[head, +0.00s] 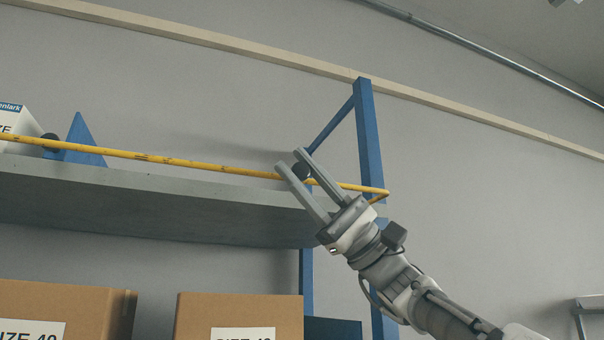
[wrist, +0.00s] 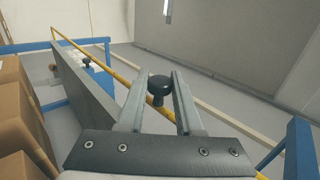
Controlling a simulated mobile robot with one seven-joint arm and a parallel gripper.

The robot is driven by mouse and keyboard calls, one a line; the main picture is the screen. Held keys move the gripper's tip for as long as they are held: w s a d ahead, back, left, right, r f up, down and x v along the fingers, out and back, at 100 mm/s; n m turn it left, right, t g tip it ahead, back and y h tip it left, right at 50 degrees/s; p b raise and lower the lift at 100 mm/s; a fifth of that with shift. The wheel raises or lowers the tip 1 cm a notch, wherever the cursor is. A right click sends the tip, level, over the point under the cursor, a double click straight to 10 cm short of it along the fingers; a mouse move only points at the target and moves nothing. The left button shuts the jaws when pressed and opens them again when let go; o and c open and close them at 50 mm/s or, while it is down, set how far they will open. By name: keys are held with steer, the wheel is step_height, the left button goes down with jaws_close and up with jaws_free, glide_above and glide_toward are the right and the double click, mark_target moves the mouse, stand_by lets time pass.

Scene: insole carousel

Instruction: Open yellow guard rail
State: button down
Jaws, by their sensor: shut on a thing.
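The yellow guard rail (head: 190,163) is a thin bar running along the front of the grey shelf (head: 150,203), from the left edge to a bent end at the blue upright (head: 369,140). In the wrist view the rail (wrist: 107,65) passes beneath my fingers. A black round knob (head: 302,169) sits on the rail near its right end. My gripper (head: 290,159) is shut on this knob, with one finger on each side; the wrist view also shows the knob (wrist: 160,86) between the fingers.
A white box (head: 18,122) and a blue bracket (head: 80,142) stand on the shelf at the left. Cardboard boxes (head: 60,306) labelled with sizes sit below the shelf. A pale beam (head: 230,42) crosses the wall. The space right of the upright looks clear.

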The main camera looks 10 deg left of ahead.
steer(key=shift+w+a+f+n+g+h, duration=0.1)
steer(key=shift+f+n+g+h, duration=0.4)
steer(key=shift+n+g+h, duration=0.7)
steer(key=shift+w+d+f+n+g+h, duration=0.1)
steer(key=shift+f+n+g+h, duration=0.5)
steer(key=shift+n, duration=1)
steer(key=shift+w+a+f+n+g+h, duration=0.1)
steer(key=shift+f+n+g+h, duration=0.3)
steer(key=shift+n+g+h, duration=0.8)
steer(key=shift+n+t, duration=0.3)
steer(key=c, duration=0.6)
jaws_free()
steer(key=shift+r+p, duration=0.45)
steer(key=shift+p, duration=0.15)
step_height(320, 180, up, 4)
steer(key=p, duration=0.3)
steer(key=d+r+p, duration=0.3)
steer(key=d+r, duration=0.3)
steer(key=d, duration=0.5)
steer(key=shift+d, duration=0.3)
steer(key=shift+a, duration=0.15)
